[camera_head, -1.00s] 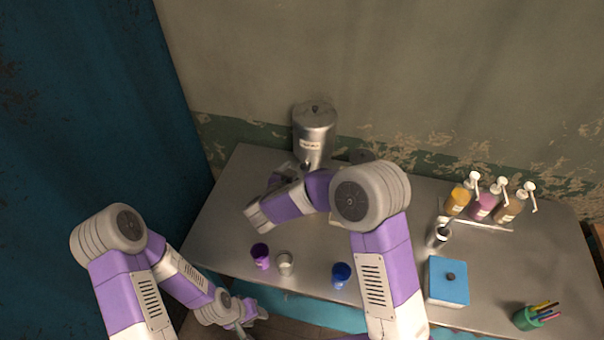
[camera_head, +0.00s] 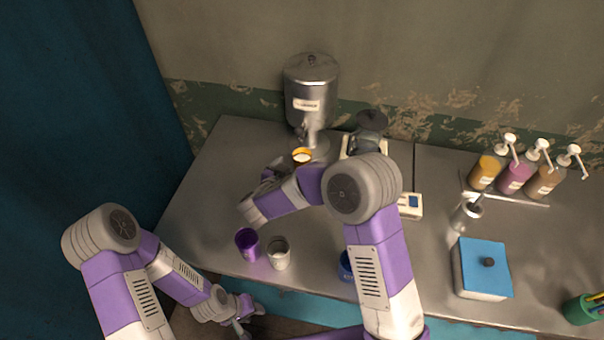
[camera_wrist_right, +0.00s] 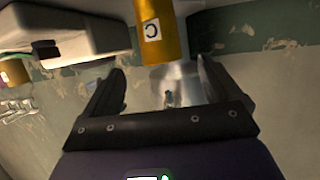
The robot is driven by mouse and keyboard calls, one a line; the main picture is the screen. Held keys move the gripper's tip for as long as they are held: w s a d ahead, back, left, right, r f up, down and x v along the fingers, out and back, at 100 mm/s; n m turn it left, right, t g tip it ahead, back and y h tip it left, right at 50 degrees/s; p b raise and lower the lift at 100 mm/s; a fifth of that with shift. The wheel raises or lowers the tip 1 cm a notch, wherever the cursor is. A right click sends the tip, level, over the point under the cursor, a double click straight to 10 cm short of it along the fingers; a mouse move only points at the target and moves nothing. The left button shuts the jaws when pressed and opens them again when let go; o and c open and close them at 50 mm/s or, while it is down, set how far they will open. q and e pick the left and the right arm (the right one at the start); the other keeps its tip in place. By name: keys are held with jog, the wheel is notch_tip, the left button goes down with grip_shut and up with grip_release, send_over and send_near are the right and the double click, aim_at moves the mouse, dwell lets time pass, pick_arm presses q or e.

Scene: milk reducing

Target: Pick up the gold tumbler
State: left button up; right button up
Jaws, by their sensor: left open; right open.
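The gold tumbler (camera_head: 302,155) stands below the tap of the steel dispenser, with a pale filling inside its orange rim. In the right wrist view the gold tumbler (camera_wrist_right: 157,32), labelled "C", is just beyond the open fingers, roughly centred between them. My right gripper (camera_wrist_right: 160,75) is open and empty. My left gripper (camera_head: 247,313) is low at the front table edge, away from the tumbler, and open.
The dispenser (camera_head: 312,92) stands behind the tumbler, with a grey appliance (camera_head: 368,128) to its right. A purple cup (camera_head: 247,243), a silver cup (camera_head: 278,254) and a partly hidden blue cup (camera_head: 346,266) stand near the front edge. Pump bottles (camera_head: 515,176) and a blue-lidded box (camera_head: 482,268) are at the right.

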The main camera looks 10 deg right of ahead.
aim_at(305, 153)
jog(key=b+x, duration=0.1)
jog(key=x, duration=0.6)
jog(key=shift+w+d, duration=0.1)
jog(key=shift+w, duration=0.2)
jog(key=shift+c, duration=0.4)
jog(key=c, duration=1)
jog(key=shift+r, duration=0.1)
jog(key=shift+c, duration=1.1)
